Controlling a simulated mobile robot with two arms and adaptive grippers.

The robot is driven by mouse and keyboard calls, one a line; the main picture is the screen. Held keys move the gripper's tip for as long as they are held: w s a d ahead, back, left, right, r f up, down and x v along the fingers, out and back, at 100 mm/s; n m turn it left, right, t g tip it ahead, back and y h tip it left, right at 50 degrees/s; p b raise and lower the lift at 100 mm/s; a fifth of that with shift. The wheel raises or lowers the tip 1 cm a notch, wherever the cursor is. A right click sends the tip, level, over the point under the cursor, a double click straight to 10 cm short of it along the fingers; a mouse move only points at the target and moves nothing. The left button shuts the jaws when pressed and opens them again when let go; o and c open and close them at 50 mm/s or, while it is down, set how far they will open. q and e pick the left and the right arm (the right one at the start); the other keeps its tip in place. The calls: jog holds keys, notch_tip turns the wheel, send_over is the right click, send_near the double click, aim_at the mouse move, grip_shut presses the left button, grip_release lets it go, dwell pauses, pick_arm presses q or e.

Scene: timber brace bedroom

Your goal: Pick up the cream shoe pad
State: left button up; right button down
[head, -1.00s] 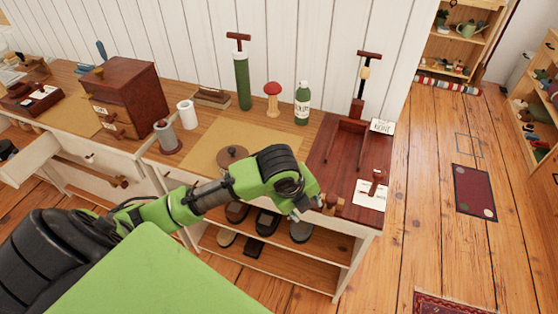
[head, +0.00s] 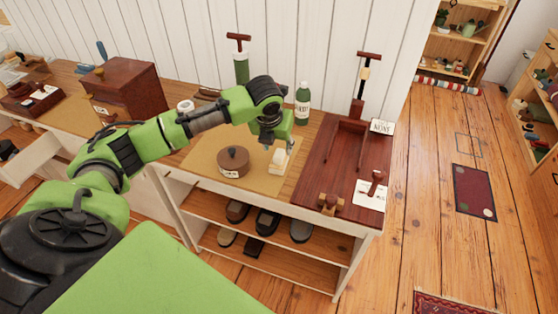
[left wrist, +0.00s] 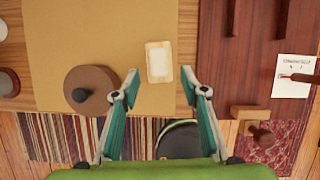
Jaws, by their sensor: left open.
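The cream shoe pad (head: 280,160), a small cream block, sits at the right edge of the tan mat on the bench, just right of a round brown lidded pot (head: 233,163). My left gripper (head: 277,143) is over the pad, pointing down, and hides part of it in the head view. In the left wrist view the pad (left wrist: 159,62) shows whole, a pale rectangle just beyond the open fingers (left wrist: 160,74) and roughly centred between them. Nothing is between the fingers. My right gripper is not in view.
The tan mat (head: 205,152) is bare around the pot. A green labelled bottle (head: 303,104) stands behind the pad. To the right is a dark red wooden board (head: 318,175) with a wooden block (head: 331,203) near its front edge. Shoes (head: 267,221) rest on the shelf below.

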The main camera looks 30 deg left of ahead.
aim_at(279, 153)
pick_arm(q)
jog(key=shift+p+x, duration=0.6)
jog(key=shift+x, duration=2.85)
jog(key=shift+a, duration=0.2)
jog(key=shift+r, duration=0.1)
grip_shut()
